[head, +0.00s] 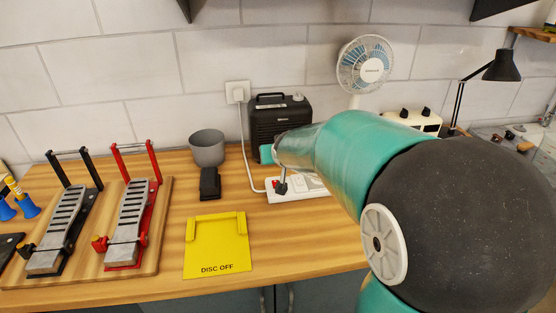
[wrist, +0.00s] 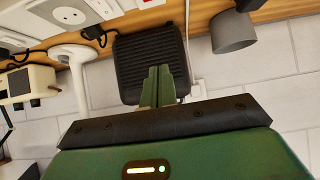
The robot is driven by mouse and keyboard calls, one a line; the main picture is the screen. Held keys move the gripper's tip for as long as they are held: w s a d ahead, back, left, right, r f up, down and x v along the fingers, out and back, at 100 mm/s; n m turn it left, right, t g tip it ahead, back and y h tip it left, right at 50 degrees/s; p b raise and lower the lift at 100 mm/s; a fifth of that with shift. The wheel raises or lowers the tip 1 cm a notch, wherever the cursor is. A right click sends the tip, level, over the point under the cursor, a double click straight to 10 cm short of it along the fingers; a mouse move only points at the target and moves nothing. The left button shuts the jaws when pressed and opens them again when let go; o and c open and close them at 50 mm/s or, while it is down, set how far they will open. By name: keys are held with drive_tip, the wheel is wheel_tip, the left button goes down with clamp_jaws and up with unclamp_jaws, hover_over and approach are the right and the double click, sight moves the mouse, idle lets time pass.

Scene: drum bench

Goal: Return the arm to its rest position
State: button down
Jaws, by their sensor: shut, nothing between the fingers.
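My gripper (wrist: 157,86) shows in the wrist view with its two green fingers together and nothing between them. The fingers lie in front of the black ribbed heater-like box (wrist: 125,65) in that picture; I cannot tell the gap between them. In the head view my teal arm reaches in from the right and covers part of the bench. The black box (head: 279,116) stands behind the arm's far end there.
A power strip (head: 297,188), grey cup (head: 207,148), black block (head: 210,183) and yellow "DISC OFF" plate (head: 217,246) are on the bench. Two pedals (head: 65,220) stand at left. A fan (head: 363,66) and a black lamp (head: 502,66) stand at the back right.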

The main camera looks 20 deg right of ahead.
drive_tip(key=shift+s+r, duration=0.3)
drive_tip(key=shift+r, duration=0.05)
drive_tip(key=shift+a, duration=0.1)
drive_tip(key=s+a+r+n+g+y, duration=0.1)
drive_tip(key=s+a, duration=0.4)
drive_tip(key=s, duration=0.9)
drive_tip(key=s+a+n+g+y, duration=0.1)
drive_tip(key=s+a+g, duration=0.2)
drive_tip(key=s, duration=1.2)
drive_tip(key=shift+a+r+g, duration=0.3)
drive_tip(key=shift+a+r, duration=0.1)
drive_tip(key=shift+a, duration=0.55)
drive_tip(key=shift+s, duration=0.1)
